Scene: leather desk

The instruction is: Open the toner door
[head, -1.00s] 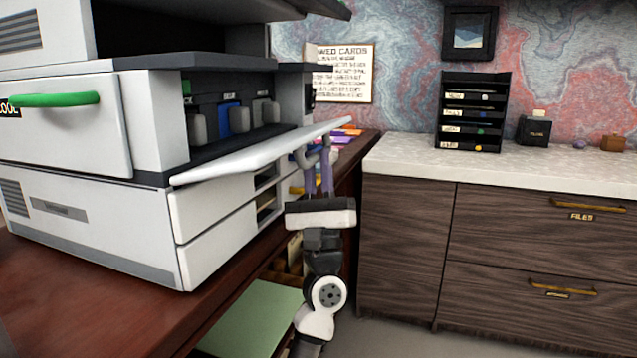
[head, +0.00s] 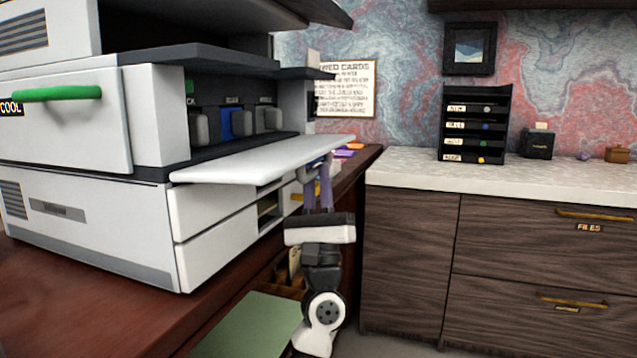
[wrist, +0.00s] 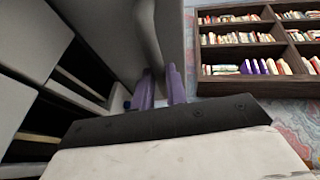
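The toner door (head: 262,160) is a white flap on the printer's front. It is folded down and lies about level, jutting out from the printer. The bay behind it shows, with several cartridges including a blue one (head: 237,118). My gripper (head: 318,180) is under the door's right end, its purple fingers pointing up with a narrow gap between them. In the wrist view the fingers (wrist: 160,82) meet a grey curved handle (wrist: 147,35) on the door and seem shut on it. The exact contact is partly hidden.
The white printer (head: 90,230) stands on a reddish-brown desk (head: 60,315). A drawer with a green handle (head: 58,94) is at its left. A dark wood cabinet (head: 405,260) with a pale top stands to the right of my arm. Open shelves sit below the desk.

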